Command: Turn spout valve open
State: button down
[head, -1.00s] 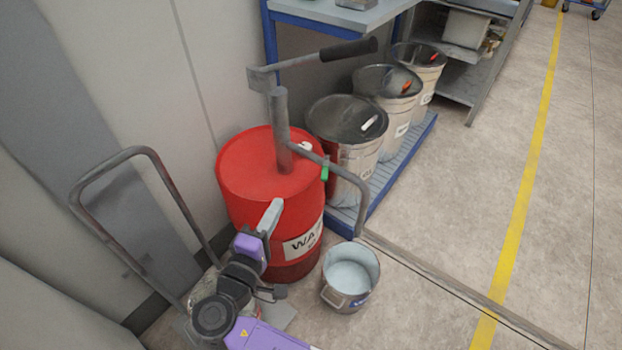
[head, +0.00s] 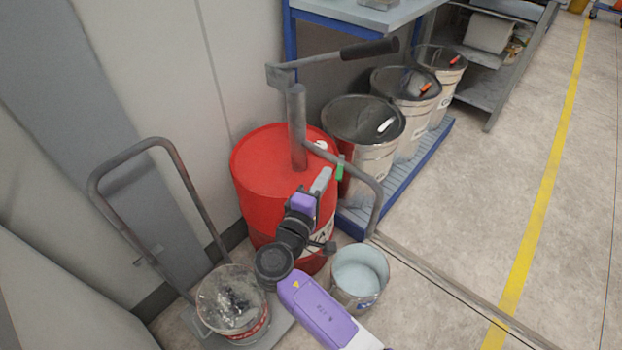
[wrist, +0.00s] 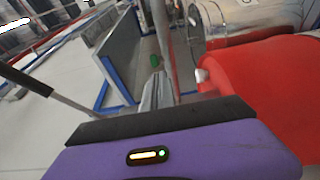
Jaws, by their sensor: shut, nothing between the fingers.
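The red drum (head: 265,165) carries a grey hand pump (head: 297,125) with a crank arm on top and a curved spout (head: 375,190). A small green valve handle (head: 340,170) hangs at the near part of the spout. In the wrist view green shows just ahead of the fingers (wrist: 155,61). My gripper (head: 322,178) is shut and empty, just left of the green handle in the head view. Its fingertips (wrist: 158,85) also show in the wrist view. I cannot tell whether they touch the handle. An open metal bucket (head: 376,297) stands on the floor below the spout.
Several lidded pails (head: 362,120) stand on a blue pallet (head: 425,155) behind the drum. A hand trolley (head: 95,190) with a dirty pail (head: 232,300) is at left. The pump's crank handle (head: 370,48) sticks out above. Floor at right (head: 480,200) is clear.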

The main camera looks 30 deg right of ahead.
jog(key=shift+s+d, duration=0.2)
jog(key=shift+s, duration=0.05)
dwell(0.3)
jog(key=shift+s+d+n+t+y+p, duration=0.2)
jog(key=shift+s+n+t+y+p, duration=0.15)
jog(key=shift+n+t+y+p, duration=0.35)
jog(key=s+d+n+t+y, duration=0.3)
jog(key=d+n+t+y, duration=0.2)
jog(key=n+y, duration=0.1)
jog(key=shift+s+t+y, duration=0.3)
jog(key=shift+t+y, duration=0.1)
jog(key=shift+y, duration=0.3)
jog(key=shift+d, duration=0.2)
jog(key=shift+a, duration=0.15)
